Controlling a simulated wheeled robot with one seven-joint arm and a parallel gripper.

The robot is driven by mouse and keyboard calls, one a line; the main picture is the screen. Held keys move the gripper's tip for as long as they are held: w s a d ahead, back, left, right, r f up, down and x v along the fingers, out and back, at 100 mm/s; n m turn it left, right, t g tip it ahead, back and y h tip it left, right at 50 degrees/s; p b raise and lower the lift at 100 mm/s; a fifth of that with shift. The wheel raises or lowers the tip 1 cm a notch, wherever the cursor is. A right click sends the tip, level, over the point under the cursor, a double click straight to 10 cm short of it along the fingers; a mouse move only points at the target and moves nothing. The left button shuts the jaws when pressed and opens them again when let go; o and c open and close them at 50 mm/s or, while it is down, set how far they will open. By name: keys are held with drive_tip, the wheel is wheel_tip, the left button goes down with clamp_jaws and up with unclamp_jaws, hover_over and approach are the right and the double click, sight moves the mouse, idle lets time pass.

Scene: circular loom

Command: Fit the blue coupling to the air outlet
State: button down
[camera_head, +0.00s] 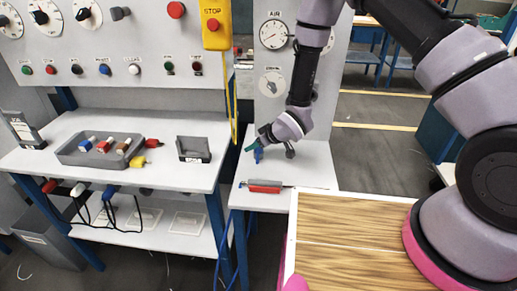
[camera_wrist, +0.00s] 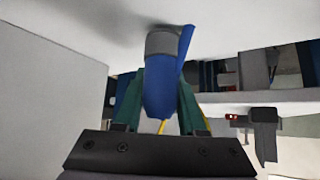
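The blue coupling (camera_wrist: 162,85) shows in the wrist view between the two teal fingers of my gripper (camera_wrist: 160,105), with a grey collar at its far end. The fingers lie close along both sides and look shut on it. The collar meets or overlaps a pale surface; I cannot tell if it touches. In the head view, my gripper (camera_head: 251,146) is low over the small white table, with the blue coupling (camera_head: 258,155) at its fingertips. I cannot make out the air outlet for certain; a round AIR gauge (camera_head: 273,34) is on the panel above.
A red and grey tool (camera_head: 264,186) lies at the small table's (camera_head: 310,170) front edge. A grey bracket-like part (camera_head: 290,149) is just right of my gripper. The left bench holds a grey tray (camera_head: 70,157) of coloured parts and an empty-looking dark bin (camera_head: 194,149). A yellow cord hangs between the benches.

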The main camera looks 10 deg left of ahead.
drive_tip(key=shift+r, duration=0.7)
drive_tip(key=shift+r, duration=1.55)
